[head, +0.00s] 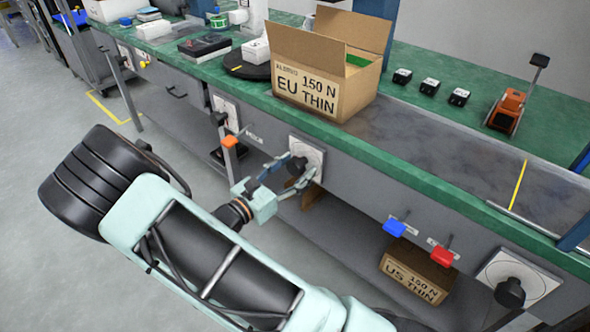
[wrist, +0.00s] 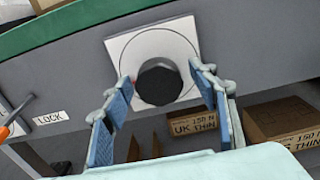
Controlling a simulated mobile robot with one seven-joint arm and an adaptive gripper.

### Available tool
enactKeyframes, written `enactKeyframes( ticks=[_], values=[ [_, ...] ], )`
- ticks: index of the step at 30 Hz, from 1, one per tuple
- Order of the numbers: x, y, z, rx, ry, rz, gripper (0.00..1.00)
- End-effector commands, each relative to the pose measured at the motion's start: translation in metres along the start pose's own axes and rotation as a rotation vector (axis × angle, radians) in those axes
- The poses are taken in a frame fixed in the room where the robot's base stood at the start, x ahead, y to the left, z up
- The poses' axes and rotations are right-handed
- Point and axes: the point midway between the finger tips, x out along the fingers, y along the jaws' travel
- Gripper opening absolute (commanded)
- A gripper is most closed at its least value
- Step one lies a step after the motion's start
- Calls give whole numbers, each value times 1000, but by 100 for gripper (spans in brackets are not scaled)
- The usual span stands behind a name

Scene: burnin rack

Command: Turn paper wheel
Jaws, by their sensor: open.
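A round black knob (head: 296,165) on a white square plate (head: 316,154) sits on the grey front panel of the bench; I take it as the paper wheel. In the wrist view the black knob (wrist: 159,82) shows in the middle, in front of its plate (wrist: 187,33). My gripper (head: 300,173) is open in front of it, one finger to each side. In the wrist view my gripper (wrist: 160,84) has its blue-padded fingers left and right of the knob, with no clear contact. Their exact depth along the knob is hard to tell.
An orange lever (head: 230,141) by a LOCK label (wrist: 50,118) stands left of the knob. Blue (head: 395,228) and red (head: 414,257) handles and another knob (head: 510,293) are to the right. An open carton (head: 330,88) stands on the bench above; cartons (wrist: 280,117) lie below.

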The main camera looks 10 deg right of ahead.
Motion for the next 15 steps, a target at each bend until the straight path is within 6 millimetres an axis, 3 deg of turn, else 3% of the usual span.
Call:
enactKeyframes(
  ticks=[7, 15],
  values=[
    [0, 0, 0, 1, 0, 0, 53],
    [0, 0, 0, 1, 0, 0, 23]
  ],
)
